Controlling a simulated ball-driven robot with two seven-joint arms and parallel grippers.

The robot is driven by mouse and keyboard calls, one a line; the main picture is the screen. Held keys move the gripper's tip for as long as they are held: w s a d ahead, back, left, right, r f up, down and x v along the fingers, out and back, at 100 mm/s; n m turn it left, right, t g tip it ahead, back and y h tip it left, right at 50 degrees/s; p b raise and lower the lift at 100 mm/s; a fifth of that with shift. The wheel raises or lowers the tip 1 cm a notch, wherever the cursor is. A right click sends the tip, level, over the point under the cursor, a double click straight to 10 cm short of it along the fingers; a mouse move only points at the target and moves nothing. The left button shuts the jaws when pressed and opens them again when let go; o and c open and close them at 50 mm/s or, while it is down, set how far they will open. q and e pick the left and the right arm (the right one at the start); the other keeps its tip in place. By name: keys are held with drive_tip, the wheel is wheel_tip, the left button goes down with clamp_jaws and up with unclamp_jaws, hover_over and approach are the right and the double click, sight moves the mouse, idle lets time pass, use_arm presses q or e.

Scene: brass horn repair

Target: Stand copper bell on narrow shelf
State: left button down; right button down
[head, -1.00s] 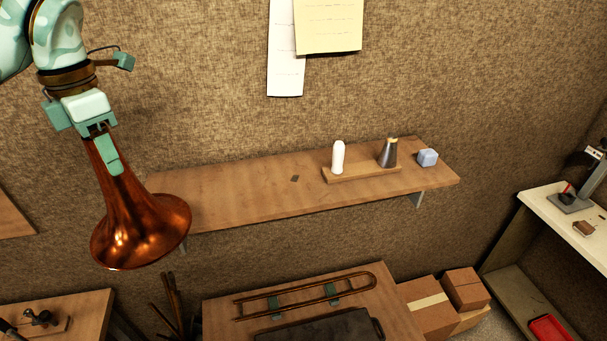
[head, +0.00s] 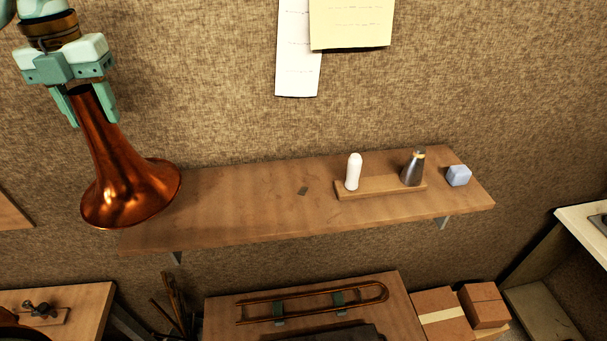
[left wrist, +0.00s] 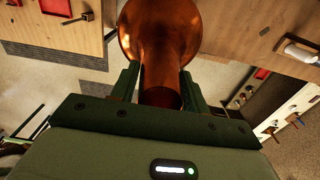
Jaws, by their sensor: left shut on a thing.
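The copper bell (head: 125,180) hangs from my left gripper (head: 92,106) with its wide flare down and its narrow end up. The gripper is shut on the narrow neck. In the left wrist view the bell (left wrist: 160,45) runs away from between the two fingers. The narrow shelf (head: 245,210) is fixed to the wall, and the bell's flare overlaps its left end in the head view. I cannot tell whether the flare touches the shelf. My right gripper is not in view.
On the shelf's right half, a wooden base (head: 381,188) carries a white rounded piece (head: 353,172) and a dark metal cone (head: 413,169). A blue-grey block (head: 458,176) sits beside it. A small dark flat patch (head: 302,191) lies mid-shelf. The shelf's left half is otherwise clear.

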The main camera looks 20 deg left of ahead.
use_arm(q)
drive_tip(key=shift+w, duration=0.15)
drive_tip(key=shift+w+d+f, duration=0.3)
drive_tip(key=w+d+f, duration=0.6)
drive_tip(key=w+f, duration=0.5)
drive_tip(key=f, duration=0.1)
drive_tip(key=shift+w+f, duration=0.15)
drive_tip(key=shift+f, duration=0.15)
drive_tip(key=c, duration=0.7)
unclamp_jaws()
drive_tip(key=shift+d, duration=0.1)
